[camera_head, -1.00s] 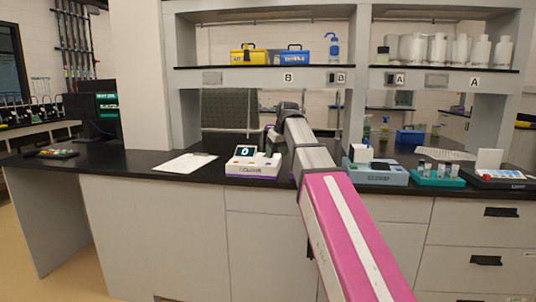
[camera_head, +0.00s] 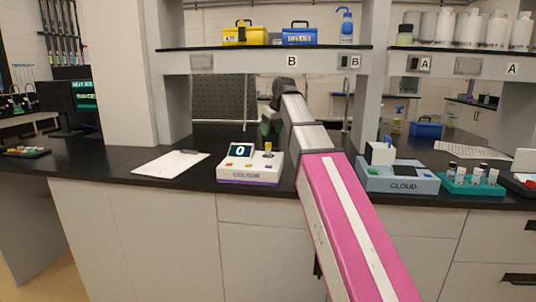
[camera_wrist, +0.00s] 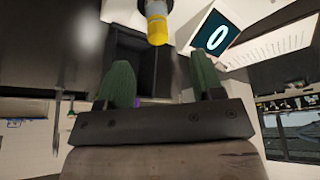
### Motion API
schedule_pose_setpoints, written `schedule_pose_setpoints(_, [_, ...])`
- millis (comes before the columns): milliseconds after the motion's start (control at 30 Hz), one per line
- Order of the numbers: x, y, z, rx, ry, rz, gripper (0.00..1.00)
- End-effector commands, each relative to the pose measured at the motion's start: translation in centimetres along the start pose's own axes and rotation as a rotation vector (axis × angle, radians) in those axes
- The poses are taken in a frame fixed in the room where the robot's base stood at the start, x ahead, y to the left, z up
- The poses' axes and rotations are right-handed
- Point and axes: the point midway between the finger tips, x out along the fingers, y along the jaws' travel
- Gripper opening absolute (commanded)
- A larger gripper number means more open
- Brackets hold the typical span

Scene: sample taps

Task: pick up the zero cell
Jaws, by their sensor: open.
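A small cell with a yellow part (camera_head: 268,149), which I take for the zero cell, stands upright at the right rear of a white meter (camera_head: 249,170) with a purple base and a screen reading 0. In the wrist view the cell (camera_wrist: 157,24) shows a clear-grey end and a yellow end, just beyond the fingers and apart from them. My gripper (camera_wrist: 160,72) is open and empty, its two green fingers either side of the cell's line. In the head view my gripper is mostly hidden behind my arm, above and behind the meter.
A clipboard (camera_head: 171,163) lies left of the meter on the black bench. To the right are a blue-grey CLOUD meter (camera_head: 398,178) and a teal rack (camera_head: 472,182) of vials. A shelf (camera_head: 265,60) with yellow and blue boxes is above.

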Motion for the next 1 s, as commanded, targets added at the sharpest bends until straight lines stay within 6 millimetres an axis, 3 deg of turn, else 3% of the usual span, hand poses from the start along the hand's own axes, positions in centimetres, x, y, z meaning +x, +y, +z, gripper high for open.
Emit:
schedule_pose_setpoints(300, [4.1, 0.0, 0.0, 0.0, 0.0, 0.001, 0.61])
schedule_pose_setpoints(567, [5.6, 0.1, 0.0, 0.0, 0.0, 0.001, 0.61])
schedule_pose_setpoints(833, [9.0, 0.3, 0.0, 0.0, 0.0, 0.001, 0.61])
schedule_pose_setpoints(1000, [9.9, 0.3, 0.0, 0.0, 0.0, 0.001, 0.61])
